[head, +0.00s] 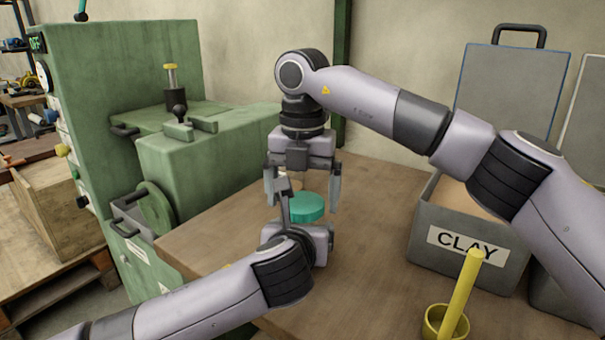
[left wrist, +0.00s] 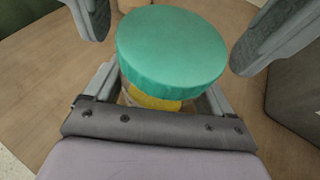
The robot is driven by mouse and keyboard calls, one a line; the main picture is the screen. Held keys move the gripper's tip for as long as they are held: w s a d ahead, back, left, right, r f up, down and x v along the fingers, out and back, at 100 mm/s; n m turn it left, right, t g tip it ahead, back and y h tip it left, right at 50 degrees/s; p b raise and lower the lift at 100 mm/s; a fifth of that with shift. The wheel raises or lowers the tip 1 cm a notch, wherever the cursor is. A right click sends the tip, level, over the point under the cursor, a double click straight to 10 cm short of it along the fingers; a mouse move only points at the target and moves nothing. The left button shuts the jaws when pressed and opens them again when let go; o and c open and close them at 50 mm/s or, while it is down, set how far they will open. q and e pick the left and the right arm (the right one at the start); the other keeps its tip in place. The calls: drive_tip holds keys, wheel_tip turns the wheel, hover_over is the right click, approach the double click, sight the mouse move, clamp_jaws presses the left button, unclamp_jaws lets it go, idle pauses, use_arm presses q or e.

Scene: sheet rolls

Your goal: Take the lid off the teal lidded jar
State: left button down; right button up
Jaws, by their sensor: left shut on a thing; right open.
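The teal lidded jar has a round teal lid (head: 306,207). In the left wrist view the lid (left wrist: 172,48) sits on the jar body (left wrist: 152,100), which shows some yellow and is mostly hidden below the lid. My left gripper (head: 306,226) is shut on the jar body, with one finger on each side under the lid; these fingers also show in the left wrist view (left wrist: 160,95). My right gripper (head: 303,200) points down from above. It is open, its fingers on either side of the lid, with visible gaps in the left wrist view (left wrist: 170,42).
A beige round thing (head: 294,184) stands just behind the jar on the wooden table (head: 215,222). A grey CLAY bin (head: 478,262) and a yellow cup with a yellow stick (head: 446,322) stand at right. A green machine (head: 120,90) borders the table at left.

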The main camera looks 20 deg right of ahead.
drive_tip(key=shift+f, duration=0.2)
drive_tip(key=shift+c, duration=0.3)
drive_tip(key=c, duration=1)
drive_tip(key=n, duration=0.5)
drive_tip(key=shift+n, duration=0.3)
drive_tip(key=n, duration=0.4)
drive_tip(key=o, duration=1.1)
drive_tip(key=shift+a, duration=0.1)
